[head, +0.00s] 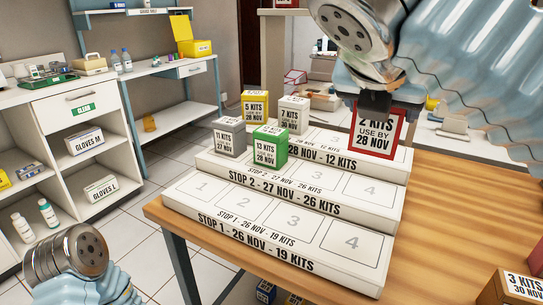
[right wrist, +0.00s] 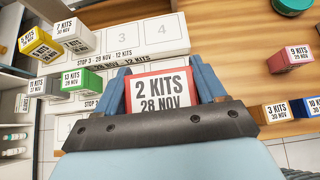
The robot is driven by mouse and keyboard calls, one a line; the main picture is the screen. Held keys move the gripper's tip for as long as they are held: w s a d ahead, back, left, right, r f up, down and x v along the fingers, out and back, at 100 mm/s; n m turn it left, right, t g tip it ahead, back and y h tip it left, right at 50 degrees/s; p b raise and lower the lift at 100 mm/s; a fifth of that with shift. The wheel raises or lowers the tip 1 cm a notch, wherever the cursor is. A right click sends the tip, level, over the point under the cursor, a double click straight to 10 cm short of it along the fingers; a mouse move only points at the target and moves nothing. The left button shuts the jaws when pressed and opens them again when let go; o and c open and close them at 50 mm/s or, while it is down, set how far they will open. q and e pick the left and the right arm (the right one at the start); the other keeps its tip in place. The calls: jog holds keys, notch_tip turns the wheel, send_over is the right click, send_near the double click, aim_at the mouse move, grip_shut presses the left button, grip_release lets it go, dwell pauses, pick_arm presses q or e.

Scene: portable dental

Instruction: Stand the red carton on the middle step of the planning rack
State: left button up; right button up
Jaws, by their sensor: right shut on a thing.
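The red carton (head: 377,130), labelled 2 KITS, USE BY 28 NOV, is in my right gripper (head: 376,104). In the right wrist view, the carton (right wrist: 160,93) sits between the two blue fingers (right wrist: 164,78). In the head view it appears in front of the right end of the white planning rack's (head: 290,250) upper steps; its underside clearance is unclear. On the middle step, STOP 2, a grey carton (head: 229,138) and a green carton (head: 269,147) stand at the left; slots 3 and 4 look empty. My left gripper's fingers are not visible.
A yellow carton (head: 255,106) and a pale carton (head: 293,114) stand on the top step. The bottom step is empty. More cartons lie right, including a brown one (head: 512,290), a pink one (right wrist: 291,57) and a blue one (right wrist: 277,112). White shelving (head: 90,110) stands left.

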jog(key=w+a+f+b, duration=0.1)
jog(key=w+f, duration=0.3)
jog(key=w+a+f+b, duration=0.1)
jog(key=w+f, duration=0.3)
jog(key=w, duration=0.1)
jog(key=w+a+f, duration=0.1)
jog(key=w+f, duration=0.3)
jog(key=shift+w+a+f+b, duration=0.1)
jog(key=shift+w+a+b, duration=0.15)
jog(key=shift+a+b, duration=0.15)
jog(key=shift+f, duration=0.35)
jog(key=shift+f, duration=0.1)
jog(key=o, duration=1.1)
jog(key=shift+o, duration=0.2)
